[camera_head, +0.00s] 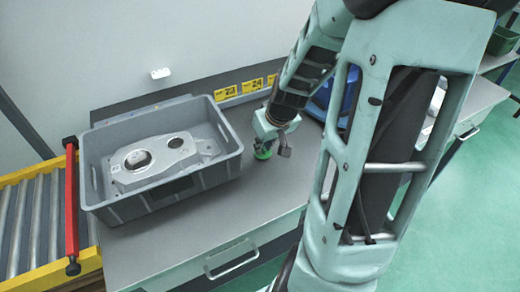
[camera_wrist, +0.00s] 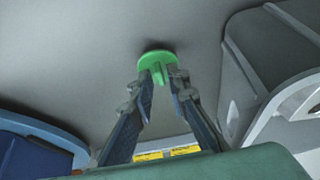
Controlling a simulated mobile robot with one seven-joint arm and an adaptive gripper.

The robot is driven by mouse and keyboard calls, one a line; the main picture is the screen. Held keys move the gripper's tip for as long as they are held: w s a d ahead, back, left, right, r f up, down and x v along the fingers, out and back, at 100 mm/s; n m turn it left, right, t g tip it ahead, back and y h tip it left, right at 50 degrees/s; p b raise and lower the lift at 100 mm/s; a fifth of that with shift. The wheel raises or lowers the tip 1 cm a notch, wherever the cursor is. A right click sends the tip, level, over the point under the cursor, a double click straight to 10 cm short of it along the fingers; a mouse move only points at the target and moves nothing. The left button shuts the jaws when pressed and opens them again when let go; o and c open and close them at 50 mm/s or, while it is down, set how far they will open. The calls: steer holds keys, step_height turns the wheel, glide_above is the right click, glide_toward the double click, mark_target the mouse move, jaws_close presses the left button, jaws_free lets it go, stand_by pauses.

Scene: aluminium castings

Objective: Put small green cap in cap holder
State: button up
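The small green cap (camera_head: 262,154) is at the grey tabletop, right of the grey crate. In the wrist view the cap (camera_wrist: 156,56) is a green disc with a raised tab between the fingertips. My gripper (camera_wrist: 160,76) has its two fingers closed in on this tab. In the head view my gripper (camera_head: 270,147) points down at the cap. I cannot tell whether the cap rests on the table or hangs just above it. I cannot make out a clear cap holder in either view.
The grey crate (camera_head: 103,196) holds an aluminium casting (camera_head: 150,160) with round openings. A blue bin (camera_head: 349,92) is partly hidden behind my arm. A roller conveyor (camera_head: 30,225) with a red bar (camera_head: 71,205) stands at the left. The tabletop in front is clear.

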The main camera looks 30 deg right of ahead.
steer(key=shift+c, duration=0.3)
jaws_close()
